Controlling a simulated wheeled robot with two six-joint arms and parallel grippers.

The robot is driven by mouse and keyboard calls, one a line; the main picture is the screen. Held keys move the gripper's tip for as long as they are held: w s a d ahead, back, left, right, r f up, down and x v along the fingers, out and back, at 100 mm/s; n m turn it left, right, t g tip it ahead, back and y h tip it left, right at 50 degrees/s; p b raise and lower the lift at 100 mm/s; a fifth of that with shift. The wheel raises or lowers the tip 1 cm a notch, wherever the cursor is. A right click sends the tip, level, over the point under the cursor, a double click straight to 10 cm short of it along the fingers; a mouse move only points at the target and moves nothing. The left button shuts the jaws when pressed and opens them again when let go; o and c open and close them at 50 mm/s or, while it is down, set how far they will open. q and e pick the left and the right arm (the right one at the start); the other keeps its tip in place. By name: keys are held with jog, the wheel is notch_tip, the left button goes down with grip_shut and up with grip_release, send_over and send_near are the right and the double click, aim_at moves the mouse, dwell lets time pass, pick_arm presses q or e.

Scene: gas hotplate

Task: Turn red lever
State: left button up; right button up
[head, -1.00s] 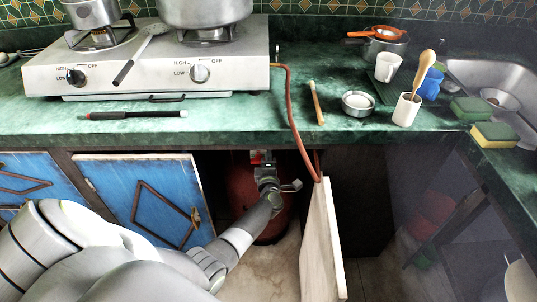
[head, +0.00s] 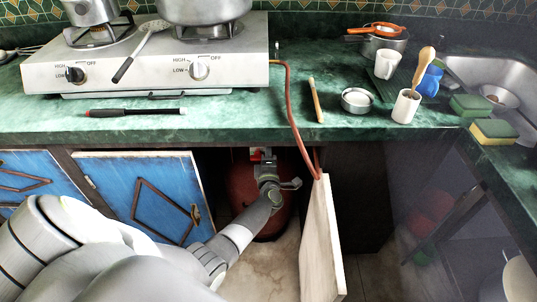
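A red gas cylinder (head: 240,186) stands in the dark open cupboard under the counter. A small red part (head: 257,153), which looks like the red lever, shows at its top just below the counter edge. My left arm reaches in from the lower left, and my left gripper (head: 268,160) is at the cylinder's top, right beside the red part. The gripper is small and seen from behind, so I cannot tell whether its fingers are apart, closed or touching the lever. The valve is mostly hidden behind the gripper. My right gripper is out of view.
The blue cupboard door (head: 145,195) stands left of the opening and a pale open door (head: 319,240) right of it. An orange hose (head: 293,120) runs from the gas hotplate (head: 140,70) down into the cupboard. The counter edge is close above my gripper.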

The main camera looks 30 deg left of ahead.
pick_arm(q)
jog(key=p+v, duration=0.1)
jog(key=v, duration=1.6)
jog(key=shift+d, duration=0.2)
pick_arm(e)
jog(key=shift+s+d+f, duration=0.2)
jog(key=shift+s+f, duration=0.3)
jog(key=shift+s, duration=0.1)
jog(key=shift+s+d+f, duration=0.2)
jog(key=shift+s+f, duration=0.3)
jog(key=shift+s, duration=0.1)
pick_arm(q)
jog(key=shift+s, duration=0.1)
